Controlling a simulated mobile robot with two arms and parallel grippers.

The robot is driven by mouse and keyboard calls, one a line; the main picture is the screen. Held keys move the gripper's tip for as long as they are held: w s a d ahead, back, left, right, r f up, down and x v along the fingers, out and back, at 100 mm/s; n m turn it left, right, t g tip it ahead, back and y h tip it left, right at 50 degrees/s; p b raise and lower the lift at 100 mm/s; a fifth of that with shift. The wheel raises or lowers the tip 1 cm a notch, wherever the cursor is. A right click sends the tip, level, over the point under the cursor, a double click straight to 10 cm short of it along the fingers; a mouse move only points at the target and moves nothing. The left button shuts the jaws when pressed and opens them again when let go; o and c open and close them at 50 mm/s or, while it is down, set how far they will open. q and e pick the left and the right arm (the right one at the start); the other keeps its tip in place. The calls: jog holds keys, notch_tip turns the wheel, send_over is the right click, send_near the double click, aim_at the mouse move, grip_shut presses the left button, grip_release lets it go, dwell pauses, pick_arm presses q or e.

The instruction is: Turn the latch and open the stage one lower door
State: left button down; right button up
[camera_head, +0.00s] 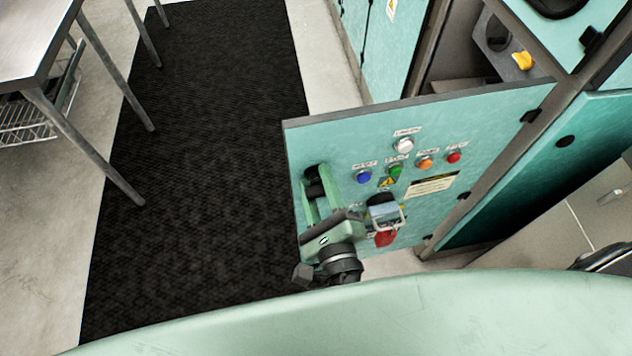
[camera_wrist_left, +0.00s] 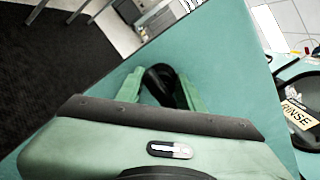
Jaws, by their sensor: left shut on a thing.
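The teal lower door (camera_head: 345,145) carries coloured buttons and stands swung out from its cabinet, with its hinges on the right. The black latch (camera_head: 313,172) is near the door's free left edge. My left gripper (camera_head: 317,188) is shut on the latch, with one finger on each side of it. In the left wrist view the black latch (camera_wrist_left: 160,80) sits between the green fingers of my left gripper (camera_wrist_left: 160,88), against the teal door (camera_wrist_left: 225,55). The fingers partly hide the latch. My right gripper is not in view.
The cabinet opening (camera_head: 465,55) shows behind the door, with a yellow part (camera_head: 522,60) inside. A red padlock-like tag (camera_head: 385,238) hangs low on the door. A steel table (camera_head: 35,40) stands at the upper left. The dark floor mat (camera_head: 200,170) is clear.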

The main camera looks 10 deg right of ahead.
pick_arm(q)
jog(key=c, duration=1.1)
grip_release()
jog(key=shift+d+r, duration=0.15)
jog(key=shift+r, duration=0.15)
jog(key=shift+c, duration=0.2)
jog(key=shift+o, duration=0.2)
jog(key=shift+d, duration=0.1)
jog(key=shift+f, duration=0.15)
jog(key=shift+s+f, duration=0.15)
jog(key=shift+s, duration=0.15)
jog(key=s+b, duration=0.2)
jog(key=s, duration=0.5)
jog(key=shift+s, duration=0.15)
